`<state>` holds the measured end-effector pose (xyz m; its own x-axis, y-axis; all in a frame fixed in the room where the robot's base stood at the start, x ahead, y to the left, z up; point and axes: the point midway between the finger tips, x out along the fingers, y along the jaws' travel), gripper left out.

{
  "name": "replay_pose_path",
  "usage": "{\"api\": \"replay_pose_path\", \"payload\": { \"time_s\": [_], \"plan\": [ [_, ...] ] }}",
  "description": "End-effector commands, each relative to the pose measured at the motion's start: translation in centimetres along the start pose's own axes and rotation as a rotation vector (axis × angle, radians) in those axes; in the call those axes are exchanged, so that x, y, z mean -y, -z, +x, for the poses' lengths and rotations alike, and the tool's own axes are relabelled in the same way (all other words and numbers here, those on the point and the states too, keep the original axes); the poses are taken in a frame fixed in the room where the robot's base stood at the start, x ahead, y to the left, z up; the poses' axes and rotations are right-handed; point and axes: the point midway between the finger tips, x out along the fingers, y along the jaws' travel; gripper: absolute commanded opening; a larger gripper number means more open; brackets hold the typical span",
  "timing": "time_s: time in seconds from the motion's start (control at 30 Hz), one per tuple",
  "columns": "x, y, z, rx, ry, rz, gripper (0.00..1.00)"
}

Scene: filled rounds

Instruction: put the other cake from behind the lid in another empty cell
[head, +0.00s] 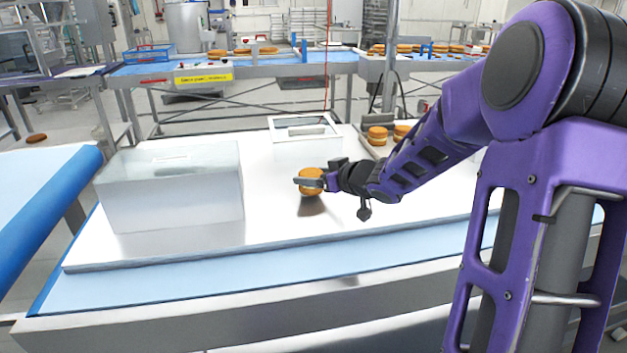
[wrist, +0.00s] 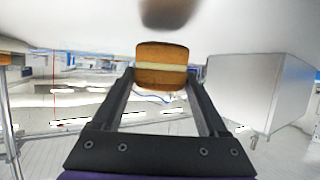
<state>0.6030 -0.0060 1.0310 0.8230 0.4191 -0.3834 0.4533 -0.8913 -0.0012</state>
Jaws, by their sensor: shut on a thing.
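My gripper (head: 311,181) is shut on a round sandwich cake (head: 310,174) with golden-brown halves and a pale filling. It holds the cake a little above the white worktop (head: 270,225), with a brown reflection below it. The wrist view shows the same cake (wrist: 162,66) between the two dark fingertips. A large frosted, box-shaped cover (head: 170,200) stands to the left of the gripper. A smaller pale box with a window-like top (head: 303,143) stands behind the gripper. I cannot tell which is the lid, and no empty cell shows clearly.
More sandwich cakes (head: 377,136) stand at the back right, partly hidden by my arm. The boxy cover's side (wrist: 258,92) fills the right of the wrist view. The worktop in front of the gripper is clear. A blue-edged conveyor (head: 45,205) lies at far left.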

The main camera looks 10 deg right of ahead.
Motion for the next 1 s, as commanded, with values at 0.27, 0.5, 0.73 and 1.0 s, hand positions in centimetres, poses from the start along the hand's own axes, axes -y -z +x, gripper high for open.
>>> {"api": "replay_pose_path", "payload": {
  "time_s": [0.27, 0.5, 0.73, 1.0],
  "plan": [
    [0.0, 5.9, -2.4, -0.003, -0.001, -0.004, 0.52],
    [-1.8, 8.6, -3.1, -0.002, -0.022, 0.006, 0.52],
    [-11.5, 10.0, -2.3, -0.001, -0.140, 0.055, 0.52],
    [-24.4, 9.8, -2.2, 0.001, -0.297, 0.118, 0.52]
  ]
}}
